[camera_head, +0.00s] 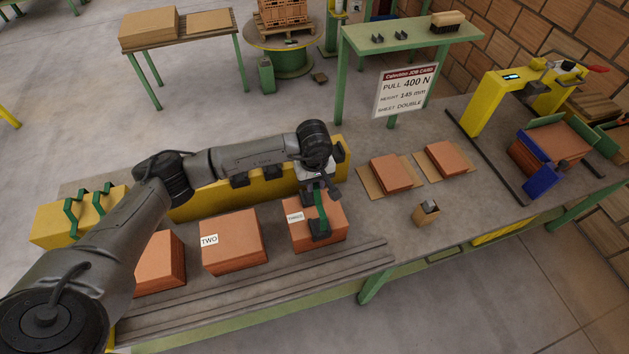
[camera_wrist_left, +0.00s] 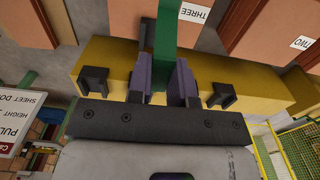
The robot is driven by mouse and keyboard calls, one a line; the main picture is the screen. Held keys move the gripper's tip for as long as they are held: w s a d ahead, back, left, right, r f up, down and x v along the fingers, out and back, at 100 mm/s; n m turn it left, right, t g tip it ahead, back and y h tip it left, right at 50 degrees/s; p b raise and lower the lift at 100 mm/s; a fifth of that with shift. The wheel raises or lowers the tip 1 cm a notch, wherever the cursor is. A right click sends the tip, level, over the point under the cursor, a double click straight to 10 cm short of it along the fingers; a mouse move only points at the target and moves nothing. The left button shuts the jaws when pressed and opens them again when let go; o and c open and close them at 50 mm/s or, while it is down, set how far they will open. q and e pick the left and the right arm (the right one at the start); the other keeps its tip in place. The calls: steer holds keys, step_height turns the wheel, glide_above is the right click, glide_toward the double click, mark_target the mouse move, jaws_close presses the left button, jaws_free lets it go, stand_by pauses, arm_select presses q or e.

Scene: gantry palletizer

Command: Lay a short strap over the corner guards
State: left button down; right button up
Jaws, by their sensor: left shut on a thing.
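My left gripper (camera_head: 316,190) is above the back part of the brick-coloured stack labelled THREE (camera_head: 333,215). It is shut on a green strap (camera_head: 322,212). The strap runs from the fingers toward the front of the stack, where a dark green piece (camera_head: 319,231) shows; I cannot tell whether that is a corner guard. In the left wrist view, the strap (camera_wrist_left: 165,38) passes between the two purple-grey fingers (camera_wrist_left: 165,82), near the THREE label. Whether the strap touches the stack is unclear. My right gripper is out of view.
Stack TWO (camera_head: 232,240) stands left of THREE, with another stack (camera_head: 162,262) partly behind my arm. A yellow bar with black clips (camera_head: 222,195) runs behind them. More green straps (camera_head: 88,205) rest on a yellow block at left. A small box (camera_head: 427,213) stands to the right.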

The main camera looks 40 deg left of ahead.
mark_target(315, 193)
arm_select(q)
steer(key=shift+b, duration=0.3)
step_height(315, 193, down, 8)
steer(key=b, duration=0.7)
steer(key=shift+f, duration=0.1)
steer(key=shift+f+b, duration=0.6)
steer(key=shift+f, duration=0.05)
steer(key=shift+f+b, duration=0.7)
